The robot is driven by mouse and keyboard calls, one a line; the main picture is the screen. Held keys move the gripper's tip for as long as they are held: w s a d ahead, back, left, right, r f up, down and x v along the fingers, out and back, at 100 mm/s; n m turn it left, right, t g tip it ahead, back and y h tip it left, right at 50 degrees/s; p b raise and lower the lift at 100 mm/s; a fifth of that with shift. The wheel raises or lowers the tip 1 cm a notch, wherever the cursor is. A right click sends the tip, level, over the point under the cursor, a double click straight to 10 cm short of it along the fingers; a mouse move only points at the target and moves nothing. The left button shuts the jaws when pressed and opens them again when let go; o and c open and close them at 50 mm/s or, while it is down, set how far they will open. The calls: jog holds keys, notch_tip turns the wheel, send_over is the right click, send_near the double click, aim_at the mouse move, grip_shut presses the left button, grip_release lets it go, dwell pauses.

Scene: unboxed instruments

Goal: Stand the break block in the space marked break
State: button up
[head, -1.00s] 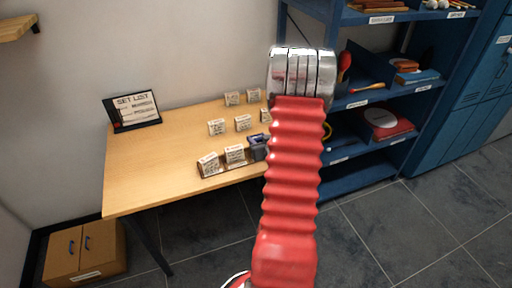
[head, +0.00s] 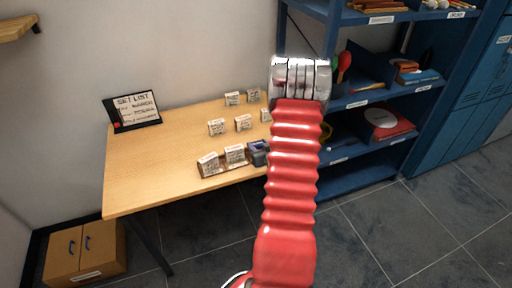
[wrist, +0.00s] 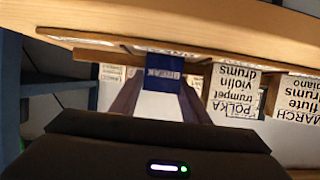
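The break block (wrist: 164,72) is dark blue with upside-down lettering in the wrist view. My gripper (wrist: 162,84) has one finger on each side of it and looks shut on it. A pale surface shows between the fingers. In the head view the dark block and fingertips (head: 258,152) are at the right end of the front row of cards on the table, partly behind my red arm. A brown wooden rail (wrist: 200,70) runs beside the block. I cannot tell whether the block touches the table, and the marked space is not readable.
White lettered cards stand close by, including the polka card (wrist: 236,98) and march card (wrist: 298,95). More cards (head: 243,122) stand farther back on the table (head: 150,170). The set list sign (head: 133,110) is at the back left. Blue shelves (head: 350,150) stand to the right.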

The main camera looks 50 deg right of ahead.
jog(key=shift+o, duration=1.4)
jog(key=shift+a+f, duration=0.25)
jog(key=shift+f, duration=0.25)
jog(key=shift+a, duration=0.1)
jog(key=shift+s+a+r, duration=0.15)
jog(key=shift+s+r, duration=0.15)
jog(key=shift+r, duration=0.05)
jog(key=v, duration=1.1)
jog(key=shift+r, duration=0.4)
jog(key=shift+s, duration=0.15)
